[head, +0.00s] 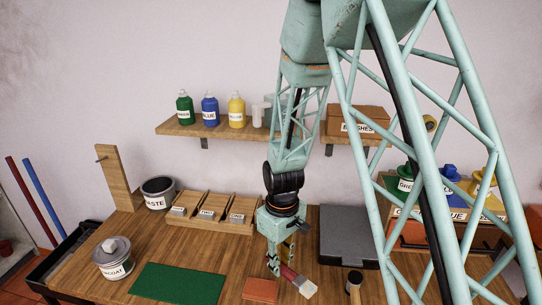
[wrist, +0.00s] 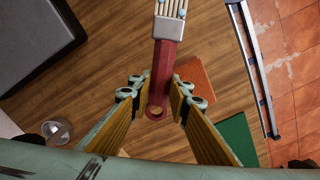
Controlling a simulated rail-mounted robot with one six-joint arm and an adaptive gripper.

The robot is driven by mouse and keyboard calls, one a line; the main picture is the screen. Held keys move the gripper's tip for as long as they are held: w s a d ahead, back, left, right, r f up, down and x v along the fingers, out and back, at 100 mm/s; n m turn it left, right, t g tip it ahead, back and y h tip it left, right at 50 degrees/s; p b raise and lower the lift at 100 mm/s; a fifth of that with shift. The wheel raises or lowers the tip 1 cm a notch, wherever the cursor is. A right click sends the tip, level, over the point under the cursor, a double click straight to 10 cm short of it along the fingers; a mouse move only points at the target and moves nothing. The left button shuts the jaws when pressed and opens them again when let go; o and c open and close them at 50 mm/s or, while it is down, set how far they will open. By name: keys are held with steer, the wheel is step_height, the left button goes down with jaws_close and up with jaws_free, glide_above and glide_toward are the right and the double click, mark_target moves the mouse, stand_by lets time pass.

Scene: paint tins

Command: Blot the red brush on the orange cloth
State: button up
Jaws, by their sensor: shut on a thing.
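My gripper (head: 281,264) is shut on the red brush (head: 290,275), holding it by its dark red handle. In the wrist view, the brush handle (wrist: 164,72) lies between the two yellow-padded fingers (wrist: 160,96), and its metal ferrule and pale bristles point to the top of the picture. In the head view the bristle end (head: 307,290) points down and to the right. The orange cloth (head: 260,290) lies flat on the table just left of the brush head. In the wrist view the cloth (wrist: 196,78) is right of the handle, partly hidden by a finger.
A green mat (head: 176,284) lies left of the orange cloth. A grey flat case (head: 347,243) and a black-topped tool (head: 354,283) are at the right. The table's front edge is close.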

steer(key=w+d+r+m, duration=0.1)
steer(key=w+d+m, duration=0.2)
steer(key=w+d, duration=0.2)
steer(key=w+d+r+m, duration=0.1)
steer(key=w+d+m, duration=0.2)
steer(key=w+d, duration=0.2)
steer(key=w+d+r+m, duration=0.1)
steer(key=w+d+m, duration=0.2)
steer(key=w+d, duration=0.2)
steer(key=shift+w+d+r+b, duration=0.1)
steer(key=shift+w+d+b, duration=0.1)
steer(key=shift+d, duration=0.6)
steer(key=shift+w+d+r+b, duration=0.1)
steer(key=shift+w+d+b, duration=0.1)
steer(key=shift+d, duration=0.6)
